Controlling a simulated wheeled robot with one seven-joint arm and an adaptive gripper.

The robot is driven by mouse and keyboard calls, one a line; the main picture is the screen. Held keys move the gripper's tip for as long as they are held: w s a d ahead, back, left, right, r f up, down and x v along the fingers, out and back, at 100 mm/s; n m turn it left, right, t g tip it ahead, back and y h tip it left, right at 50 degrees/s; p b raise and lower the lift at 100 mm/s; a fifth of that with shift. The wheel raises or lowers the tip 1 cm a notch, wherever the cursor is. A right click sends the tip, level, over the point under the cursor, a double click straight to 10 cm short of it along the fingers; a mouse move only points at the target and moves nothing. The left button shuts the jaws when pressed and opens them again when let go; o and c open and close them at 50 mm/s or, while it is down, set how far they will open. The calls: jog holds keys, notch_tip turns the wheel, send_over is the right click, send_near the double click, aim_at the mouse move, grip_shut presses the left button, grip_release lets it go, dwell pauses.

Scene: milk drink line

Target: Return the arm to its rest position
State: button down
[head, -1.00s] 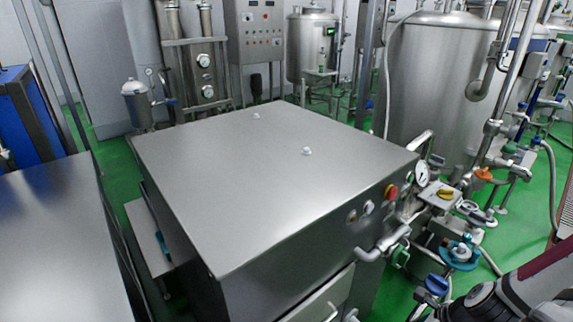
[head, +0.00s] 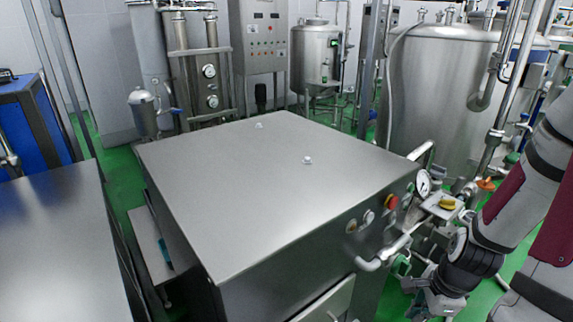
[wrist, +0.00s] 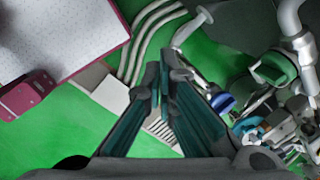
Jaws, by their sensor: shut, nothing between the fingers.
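My gripper (head: 432,299) hangs low at the lower right of the head view, beside the front right corner of the steel machine. My grey and dark red arm comes down to it from the right edge. In the wrist view, the two dark green-padded fingers of my gripper (wrist: 162,72) close together at their tips, with nothing between them. Below them lie the green floor and a slotted grate. Part of the gripper blends into the pipework in the head view, so whether it touches anything there cannot be told.
The steel machine (head: 260,190) fills the middle, with a bent handle (head: 372,264), knobs and a pressure gauge (head: 423,183) near my arm. A blue valve handle (wrist: 222,102) and a green one (wrist: 272,68) lie right of the fingers. A large tank (head: 440,90) stands behind.

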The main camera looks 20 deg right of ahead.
jog(key=w+a+r+n+h, duration=0.1)
jog(key=w+a+r+n, duration=0.1)
jog(key=a+r+n, duration=0.3)
jog(key=w+a+r+n, duration=0.1)
jog(key=w+r+n, duration=0.15)
jog(key=r, duration=0.35)
jog(key=w+a+r+n+h, duration=0.1)
jog(key=w+a+r+n, duration=0.1)
jog(key=a+r+n, duration=0.3)
jog(key=s+a+r+n+t, duration=0.1)
jog(key=s+a+r+n, duration=0.2)
jog(key=a+r+n, duration=0.2)
jog(key=s+a+r+n+t+y, duration=0.1)
jog(key=s+a+r+n+t, duration=0.1)
jog(key=a+r+n, duration=0.4)
jog(key=shift+s+a+r+y, duration=0.3)
jog(key=shift+s+r, duration=0.6)
jog(key=shift+r, duration=0.75)
